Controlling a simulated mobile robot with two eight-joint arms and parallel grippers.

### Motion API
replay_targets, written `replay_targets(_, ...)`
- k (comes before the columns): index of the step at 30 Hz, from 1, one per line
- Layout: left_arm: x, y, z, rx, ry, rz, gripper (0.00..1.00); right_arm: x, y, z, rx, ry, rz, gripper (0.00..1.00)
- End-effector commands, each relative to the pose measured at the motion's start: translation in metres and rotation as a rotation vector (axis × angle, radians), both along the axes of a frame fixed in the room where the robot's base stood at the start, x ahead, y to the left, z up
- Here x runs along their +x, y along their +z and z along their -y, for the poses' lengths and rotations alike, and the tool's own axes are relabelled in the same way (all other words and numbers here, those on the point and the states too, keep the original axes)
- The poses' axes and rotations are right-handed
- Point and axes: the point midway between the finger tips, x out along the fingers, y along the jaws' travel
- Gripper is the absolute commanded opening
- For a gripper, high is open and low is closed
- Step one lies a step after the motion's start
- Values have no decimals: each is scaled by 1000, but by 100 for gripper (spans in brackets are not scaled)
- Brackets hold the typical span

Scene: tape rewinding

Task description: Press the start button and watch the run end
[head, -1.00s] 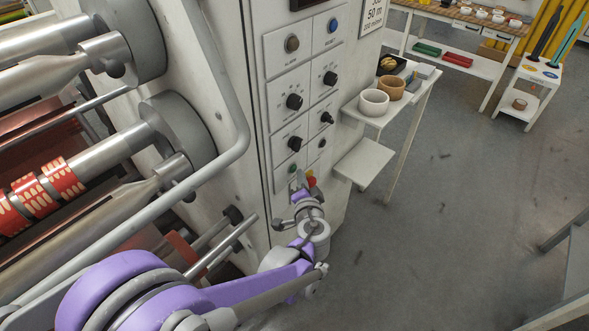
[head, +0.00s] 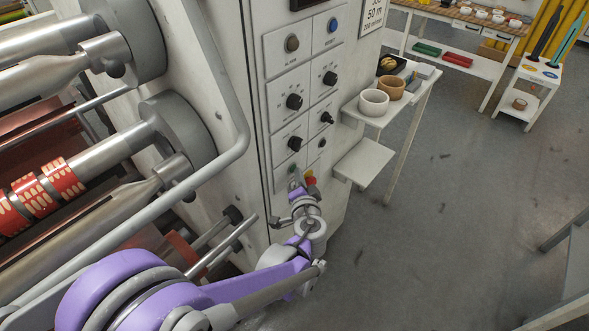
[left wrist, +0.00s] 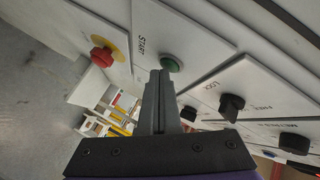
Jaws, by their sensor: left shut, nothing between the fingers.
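The green start button (left wrist: 171,64) sits on a white plate lettered START in the left wrist view. In the head view the green button (head: 292,168) is low on the machine's control panel. My left gripper (left wrist: 160,76) is shut and empty, its fingertips just beside the button. I cannot tell whether they touch it. In the head view the left gripper (head: 293,185) is just below the button, partly hidden by its own wrist. Red printed tape (head: 45,189) is wound on a metal shaft at the left. My right gripper is not in view.
A red button on a yellow disc (left wrist: 101,56) is close beside the start plate. Black knobs (head: 294,102) fill the panel above. A grey tube rail (head: 240,130) runs left of the panel. A small white shelf with cups (head: 373,102) stands to the right. Open floor lies beyond.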

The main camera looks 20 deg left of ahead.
Motion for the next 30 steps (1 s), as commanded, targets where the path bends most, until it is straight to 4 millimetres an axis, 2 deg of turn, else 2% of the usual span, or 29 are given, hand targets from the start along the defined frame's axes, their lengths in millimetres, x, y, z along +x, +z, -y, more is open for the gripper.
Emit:
replay_targets(12, 1, 0, -2, 0, 1, 0, 0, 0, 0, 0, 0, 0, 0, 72)
replay_targets(23, -5, 0, 12, 1, 0, 0, 0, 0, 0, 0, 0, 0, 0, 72)
replay_targets(30, -5, 0, 13, 0, 1, 0, 0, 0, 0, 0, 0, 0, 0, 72)
